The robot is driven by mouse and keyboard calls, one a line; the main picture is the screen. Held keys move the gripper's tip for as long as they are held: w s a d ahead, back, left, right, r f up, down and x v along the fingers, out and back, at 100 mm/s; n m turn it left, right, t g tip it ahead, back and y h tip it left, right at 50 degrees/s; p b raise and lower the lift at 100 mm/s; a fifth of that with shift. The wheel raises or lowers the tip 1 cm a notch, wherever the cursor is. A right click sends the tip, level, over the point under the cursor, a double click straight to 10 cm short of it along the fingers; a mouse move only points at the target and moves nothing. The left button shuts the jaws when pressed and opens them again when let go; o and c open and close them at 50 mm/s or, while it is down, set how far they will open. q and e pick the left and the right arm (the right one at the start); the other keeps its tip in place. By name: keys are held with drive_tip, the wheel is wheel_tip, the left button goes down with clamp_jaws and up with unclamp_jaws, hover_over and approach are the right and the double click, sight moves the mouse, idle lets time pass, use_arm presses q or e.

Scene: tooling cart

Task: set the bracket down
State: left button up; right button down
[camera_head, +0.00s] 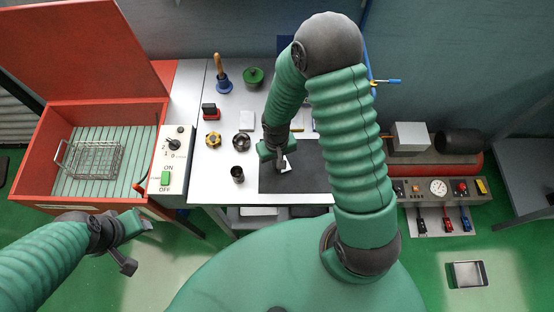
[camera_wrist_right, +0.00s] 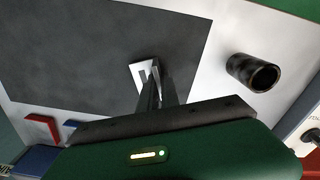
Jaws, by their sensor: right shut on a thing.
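The bracket (camera_head: 286,167) is a small pale metal piece at the dark mat (camera_head: 310,180) on the white table. It also shows in the right wrist view (camera_wrist_right: 139,70), at the fingertips. My right gripper (camera_head: 280,160) is shut on the bracket, pointing down over the left part of the mat. The fingers hide part of the bracket, and I cannot tell whether it touches the mat. My left gripper (camera_head: 137,244) is open and empty, low at the left in front of the red cabinet.
A black cup (camera_head: 238,174) stands left of the mat. A wire basket (camera_head: 92,158) sits in the red cabinet (camera_head: 38,150). Much of the mat is bare.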

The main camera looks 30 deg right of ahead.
drive_tip(key=shift+s+a+f, duration=0.1)
drive_tip(key=shift+a+f, duration=0.1)
drive_tip(key=shift+f, duration=0.1)
drive_tip(key=c, duration=1.6)
unclamp_jaws()
drive_tip(key=shift+d, duration=0.25)
use_arm(q)
drive_tip(key=shift+s+f, duration=0.15)
use_arm(e)
drive_tip(key=shift+d, duration=0.2)
use_arm(q)
drive_tip(key=shift+a, duration=0.1)
use_arm(e)
drive_tip(key=shift+a, duration=0.15)
